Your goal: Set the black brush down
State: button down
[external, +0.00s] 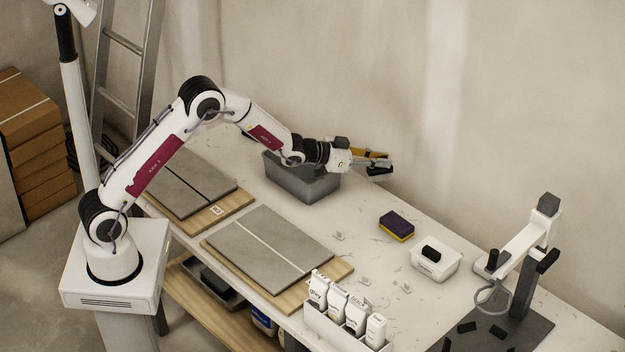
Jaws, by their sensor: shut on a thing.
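My gripper (373,164) is stretched out to the right, above the back part of the table near the wall. It is shut on the black brush (380,176), which shows as a small dark shape at the fingertips. The brush is held in the air, clear of the tabletop. An ochre piece (375,153) shows beside the fingers; whether it belongs to the gripper or the brush is too small to tell. The fingers hide part of the brush.
A grey bin (302,187) stands below my wrist. A purple and yellow sponge (396,225) and a white tub (436,265) holding a black item stand to the right. Tiles on boards (268,248) lie at front left. A stand (524,265) is far right. Clear table lies behind the sponge.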

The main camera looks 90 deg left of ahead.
jog(key=s+a+f+n+y, duration=0.1)
jog(key=s+a+f, duration=0.2)
jog(key=shift+s+f+n+g+y, duration=0.3)
jog(key=shift+s+f, duration=0.05)
jog(key=shift+f, duration=0.05)
jog(key=shift+d+f, duration=0.1)
notch_tip(320, 180, down, 6)
dwell(0.7)
jog(key=shift+f, duration=0.15)
jog(key=shift+f, duration=1.8)
jog(key=shift+f, duration=0.1)
